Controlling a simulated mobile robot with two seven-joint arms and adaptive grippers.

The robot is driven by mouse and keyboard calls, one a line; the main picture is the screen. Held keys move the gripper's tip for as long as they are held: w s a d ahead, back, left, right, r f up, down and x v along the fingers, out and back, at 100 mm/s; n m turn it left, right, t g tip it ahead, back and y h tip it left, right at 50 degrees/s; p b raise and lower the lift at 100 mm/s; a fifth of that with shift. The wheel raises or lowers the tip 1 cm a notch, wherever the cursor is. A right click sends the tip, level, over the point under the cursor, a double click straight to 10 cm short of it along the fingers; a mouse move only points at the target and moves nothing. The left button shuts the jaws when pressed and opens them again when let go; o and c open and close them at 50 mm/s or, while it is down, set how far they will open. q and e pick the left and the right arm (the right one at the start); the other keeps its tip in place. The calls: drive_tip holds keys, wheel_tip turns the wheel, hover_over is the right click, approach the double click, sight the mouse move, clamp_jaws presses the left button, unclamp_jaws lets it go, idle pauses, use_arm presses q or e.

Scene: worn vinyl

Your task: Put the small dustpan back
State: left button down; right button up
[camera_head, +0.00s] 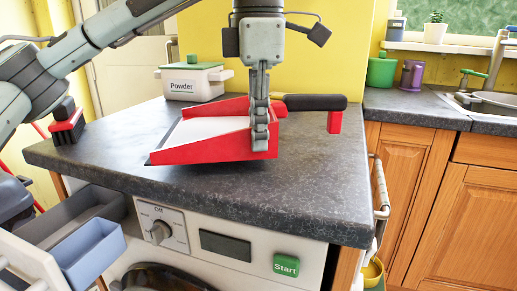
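The small dustpan (205,153) is red with a pale inner face and a black handle (315,102) with a red end piece, pointing right. It is over the dark countertop (250,195); whether it rests fully on it I cannot tell. My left gripper (261,140) points down at the dustpan's handle end, its fingers overlapping the red wall there. The fingers show edge-on, so their gap and any grip are hidden. My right gripper is not in view.
A red-and-black brush (67,128) stands at the counter's left end. A white Powder box (192,82) is at the back. Below are a washing machine front (225,247) and an open drawer (75,220) at left. The counter's front right is clear.

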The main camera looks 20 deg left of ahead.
use_arm(q)
drive_tip(key=shift+f, duration=1.3)
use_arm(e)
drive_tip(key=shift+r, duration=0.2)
use_arm(q)
drive_tip(key=shift+f, duration=0.1)
drive_tip(key=c, duration=1.7)
unclamp_jaws()
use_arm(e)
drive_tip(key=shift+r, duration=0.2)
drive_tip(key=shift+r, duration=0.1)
use_arm(q)
wheel_tip(320, 180, up, 4)
drive_tip(key=shift+r+p, duration=0.2)
drive_tip(key=shift+p, duration=0.1)
wheel_tip(320, 180, up, 7)
drive_tip(key=shift+s+r+p, duration=0.1)
drive_tip(key=shift+r+p, duration=0.05)
drive_tip(key=shift+p, duration=0.85)
drive_tip(key=shift+r, duration=0.25)
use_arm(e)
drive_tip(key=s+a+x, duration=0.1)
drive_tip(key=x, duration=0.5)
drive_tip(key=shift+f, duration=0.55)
